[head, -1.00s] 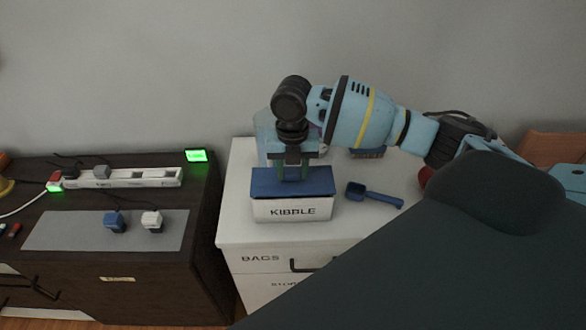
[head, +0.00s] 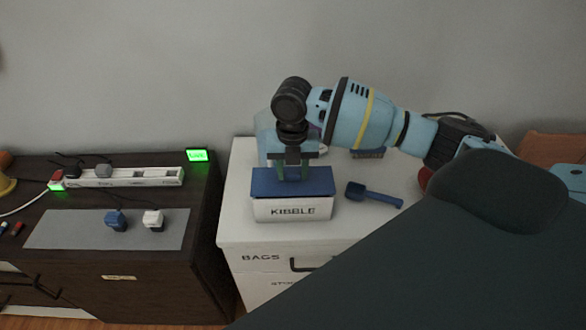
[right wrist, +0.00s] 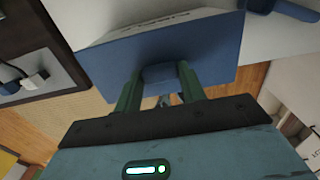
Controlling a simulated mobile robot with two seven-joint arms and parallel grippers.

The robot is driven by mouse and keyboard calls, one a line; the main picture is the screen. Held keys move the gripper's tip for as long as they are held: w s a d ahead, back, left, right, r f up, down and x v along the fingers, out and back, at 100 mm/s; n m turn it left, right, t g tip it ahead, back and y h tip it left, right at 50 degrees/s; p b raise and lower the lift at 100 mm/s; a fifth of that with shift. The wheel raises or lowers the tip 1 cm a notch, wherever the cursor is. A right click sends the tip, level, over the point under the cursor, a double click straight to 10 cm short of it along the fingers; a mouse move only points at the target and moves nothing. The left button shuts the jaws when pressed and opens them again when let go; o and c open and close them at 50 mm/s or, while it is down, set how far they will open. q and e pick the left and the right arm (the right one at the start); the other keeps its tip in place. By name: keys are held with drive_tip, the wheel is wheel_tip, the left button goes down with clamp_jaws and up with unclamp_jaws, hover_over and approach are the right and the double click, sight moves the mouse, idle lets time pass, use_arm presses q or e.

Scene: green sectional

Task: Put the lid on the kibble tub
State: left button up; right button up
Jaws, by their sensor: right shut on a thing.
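The white kibble tub (head: 292,210), labelled KIBBLE, stands on the white cabinet near its front edge. The blue lid (head: 262,184) lies over the top of the tub in the head view. My right gripper (head: 292,178) points down over the lid, shut on it. In the right wrist view the green fingers of my right gripper (right wrist: 160,88) are shut on the raised handle of the blue lid (right wrist: 205,55). Part of the tub (right wrist: 135,25) shows beyond the lid there. I cannot tell whether the lid is fully seated. My left gripper is out of view.
A blue scoop (head: 374,195) lies right of the tub on the white cabinet (head: 235,220). A translucent container stands behind my gripper. The dark cabinet (head: 150,260) at left bears a power strip (head: 130,177) and a grey mat (head: 70,230) with two plugs.

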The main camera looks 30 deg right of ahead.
drive_tip(key=shift+f, duration=0.3)
idle(0.7)
drive_tip(key=shift+f, duration=0.2)
idle(0.6)
drive_tip(key=o, duration=1)
drive_tip(key=shift+c, duration=0.2)
drive_tip(key=shift+o, duration=0.5)
drive_tip(key=shift+o, duration=0.3)
drive_tip(key=o, duration=0.4)
